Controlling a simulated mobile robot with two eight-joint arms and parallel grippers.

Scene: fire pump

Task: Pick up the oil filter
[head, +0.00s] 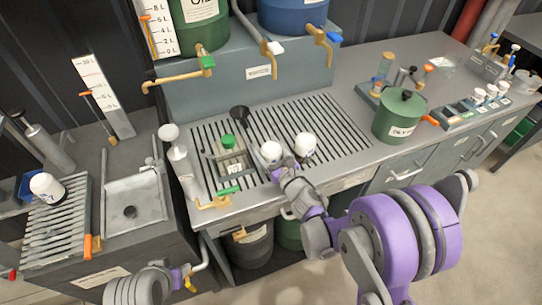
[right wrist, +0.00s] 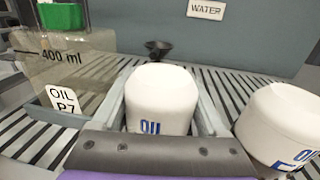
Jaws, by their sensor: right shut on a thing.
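A white oil filter (head: 271,153) with a rounded top stands at the slotted grate. In the right wrist view, this oil filter (right wrist: 160,95) shows the blue word OIL. My right gripper (head: 279,166) is shut on it, with one finger on each side. The filter looks upright; its lower part is hidden, so I cannot tell whether it touches the grate. A second white filter (head: 305,145) stands close by on the right; it also shows in the right wrist view (right wrist: 280,122). My left gripper does not show clearly.
A clear oil container (head: 232,165) with a green cap stands just left of the held filter. A black funnel (head: 240,114) is behind. A green canister (head: 399,116) stands right of the grate. Another white filter (head: 47,187) is on the far-left rack. The grate's right part is free.

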